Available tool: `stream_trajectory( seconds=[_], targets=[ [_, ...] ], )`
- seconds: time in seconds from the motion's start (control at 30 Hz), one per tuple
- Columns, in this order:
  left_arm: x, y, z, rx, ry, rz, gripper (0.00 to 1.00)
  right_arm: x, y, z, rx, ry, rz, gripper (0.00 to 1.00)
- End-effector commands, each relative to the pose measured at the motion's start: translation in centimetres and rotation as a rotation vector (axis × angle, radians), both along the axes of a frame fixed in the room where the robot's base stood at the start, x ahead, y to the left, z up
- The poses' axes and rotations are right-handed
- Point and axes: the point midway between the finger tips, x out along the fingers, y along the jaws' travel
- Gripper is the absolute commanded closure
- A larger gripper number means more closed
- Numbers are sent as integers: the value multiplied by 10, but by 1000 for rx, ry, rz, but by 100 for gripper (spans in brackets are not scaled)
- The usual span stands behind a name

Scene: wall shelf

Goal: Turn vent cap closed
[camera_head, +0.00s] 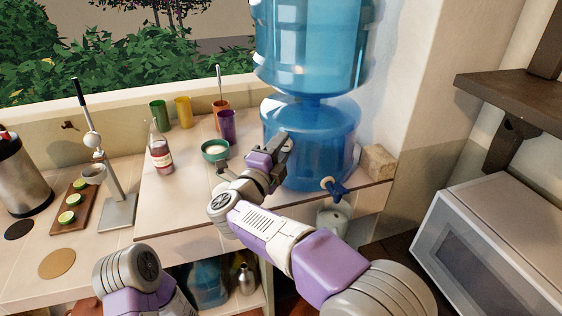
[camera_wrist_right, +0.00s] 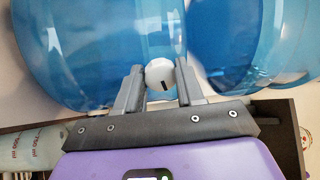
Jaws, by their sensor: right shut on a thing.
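A large blue water dispenser (camera_head: 325,140) stands on the counter, with a blue bottle (camera_head: 310,45) on top of it. A blue tap (camera_head: 335,188) sticks out low on its front. The vent cap (camera_wrist_right: 159,73) is a small round white knob with a dark slot, seen in the right wrist view against the blue wall. My right gripper (camera_head: 284,145) is at the dispenser's left side; in the wrist view its fingers (camera_wrist_right: 160,88) are shut on the vent cap, one on each side. In the head view the cap is mostly hidden by the fingers. My left gripper is out of view; only part of my left arm shows at the bottom.
Left of the dispenser are a green bowl (camera_head: 215,149), a purple cup (camera_head: 227,125), an orange cup (camera_head: 220,108) and a pink bottle (camera_head: 160,150). A sponge-like block (camera_head: 379,162) sits to its right. A microwave (camera_head: 490,250) and dark shelf (camera_head: 512,92) are at right.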

Motion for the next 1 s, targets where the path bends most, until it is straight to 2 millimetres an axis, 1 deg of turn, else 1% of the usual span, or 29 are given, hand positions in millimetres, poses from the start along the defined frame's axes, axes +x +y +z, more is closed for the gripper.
stream_trajectory(
  seconds=[0.03,0.1,0.4,0.63,1.0],
  targets=[
    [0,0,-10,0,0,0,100,0,0,-3,35,-19,0,93],
    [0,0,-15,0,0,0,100,0,0,-3,77,-40,-1,93],
    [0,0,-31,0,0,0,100,0,1,0,201,-103,0,93],
    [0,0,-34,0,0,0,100,0,0,1,235,-120,0,93],
    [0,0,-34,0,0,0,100,0,1,2,240,-123,0,93]
  ],
)
